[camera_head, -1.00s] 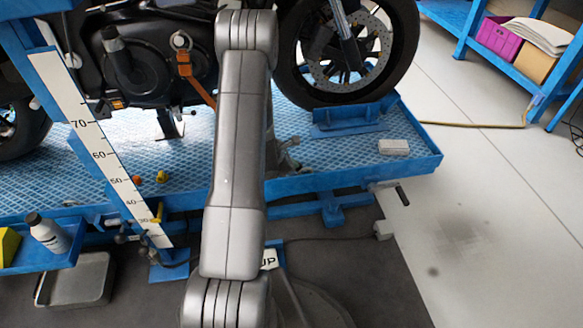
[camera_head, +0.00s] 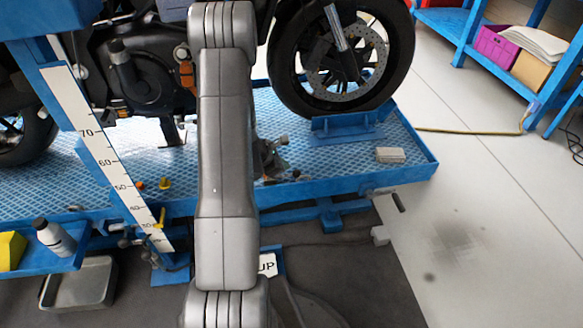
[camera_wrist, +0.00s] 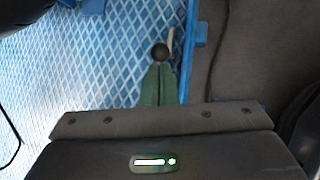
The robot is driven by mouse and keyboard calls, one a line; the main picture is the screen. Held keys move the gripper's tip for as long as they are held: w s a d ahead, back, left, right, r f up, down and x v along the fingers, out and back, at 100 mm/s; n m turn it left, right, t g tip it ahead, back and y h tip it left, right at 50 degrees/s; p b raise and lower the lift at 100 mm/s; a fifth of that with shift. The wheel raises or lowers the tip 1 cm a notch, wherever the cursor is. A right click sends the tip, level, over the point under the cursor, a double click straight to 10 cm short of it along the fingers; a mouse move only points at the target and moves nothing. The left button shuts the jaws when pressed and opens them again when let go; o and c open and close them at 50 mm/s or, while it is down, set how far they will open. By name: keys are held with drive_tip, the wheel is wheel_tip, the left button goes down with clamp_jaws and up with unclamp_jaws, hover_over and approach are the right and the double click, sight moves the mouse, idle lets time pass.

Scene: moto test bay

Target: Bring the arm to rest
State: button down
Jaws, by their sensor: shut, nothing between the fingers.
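My grey arm (camera_head: 225,150) stretches forward across the middle of the head view, over the front edge of the blue lift platform. In the wrist view my gripper (camera_wrist: 160,75) shows as two narrow greenish fingers together beyond the dark housing. They are shut and hold nothing. A round black knob (camera_wrist: 160,52) shows right at the fingertips; I cannot tell whether they touch it. In the head view a grey part beside the arm, over the platform, may be my wrist; the arm hides most of that end.
The motorcycle's front wheel (camera_head: 342,60) stands in a blue chock (camera_head: 346,130) on the platform (camera_head: 415,160). A white measuring scale (camera_head: 105,155) slants at left. A bottle (camera_head: 54,238) stands on a side shelf above a grey tray (camera_head: 80,284). Open floor (camera_head: 480,220) lies at right.

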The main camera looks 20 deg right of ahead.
drive_tip(key=p+v, duration=0.1)
drive_tip(key=v, duration=0.5)
drive_tip(key=shift+r, duration=0.4)
drive_tip(key=shift+d+f, duration=0.1)
drive_tip(key=shift+f, duration=0.05)
drive_tip(key=b, duration=0.4)
approach(296, 172)
drive_tip(key=x, duration=0.5)
drive_tip(key=shift+f, duration=0.2)
drive_tip(key=shift+w+d+f, duration=0.15)
drive_tip(key=shift+d+f, duration=0.2)
drive_tip(key=shift+a, duration=0.1)
